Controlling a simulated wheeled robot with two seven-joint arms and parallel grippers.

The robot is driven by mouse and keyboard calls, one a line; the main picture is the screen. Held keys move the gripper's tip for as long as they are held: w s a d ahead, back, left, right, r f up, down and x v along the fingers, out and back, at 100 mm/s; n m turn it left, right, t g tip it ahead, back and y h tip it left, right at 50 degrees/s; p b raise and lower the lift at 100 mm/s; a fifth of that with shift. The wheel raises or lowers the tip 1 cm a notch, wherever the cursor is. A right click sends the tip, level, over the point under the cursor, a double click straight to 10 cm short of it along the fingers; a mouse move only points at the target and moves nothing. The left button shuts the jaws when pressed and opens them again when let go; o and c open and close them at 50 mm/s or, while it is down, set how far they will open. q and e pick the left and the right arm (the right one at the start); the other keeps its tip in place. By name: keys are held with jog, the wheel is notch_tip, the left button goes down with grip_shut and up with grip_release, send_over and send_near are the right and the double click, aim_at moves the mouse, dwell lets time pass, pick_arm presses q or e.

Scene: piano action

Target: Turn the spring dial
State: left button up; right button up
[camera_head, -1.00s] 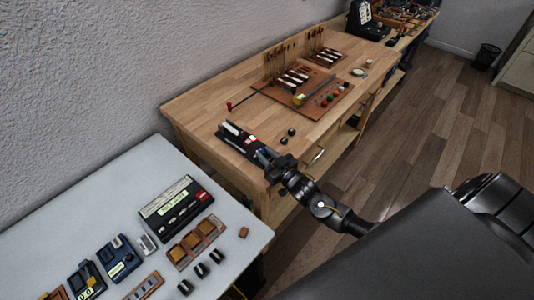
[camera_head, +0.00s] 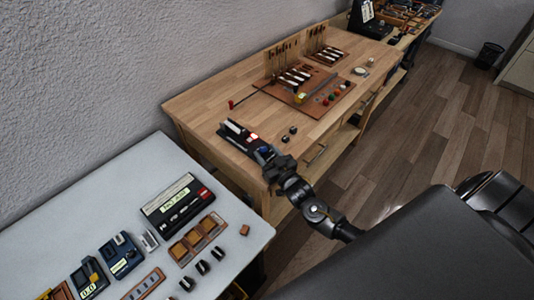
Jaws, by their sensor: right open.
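A dark narrow device (camera_head: 237,133) with white, red and blue parts lies near the front left corner of the wooden workbench (camera_head: 208,107). I cannot make out which part of it is the spring dial. My right gripper (camera_head: 268,157) is at the device's near end, its fingers close to the blue part. The fingertips are small and dark, and I cannot tell whether they touch it. My left gripper does not show.
Two small dark knobs (camera_head: 289,134) sit just right of the device. A brown board (camera_head: 312,107) with piano action parts lies farther back. A grey table (camera_head: 150,172) at lower left holds a labelled box (camera_head: 178,205) and several small devices.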

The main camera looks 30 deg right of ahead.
jog(key=s+b, duration=0.2)
jog(key=s, duration=0.8)
jog(key=shift+s+d, duration=0.3)
jog(key=shift+s, duration=0.05)
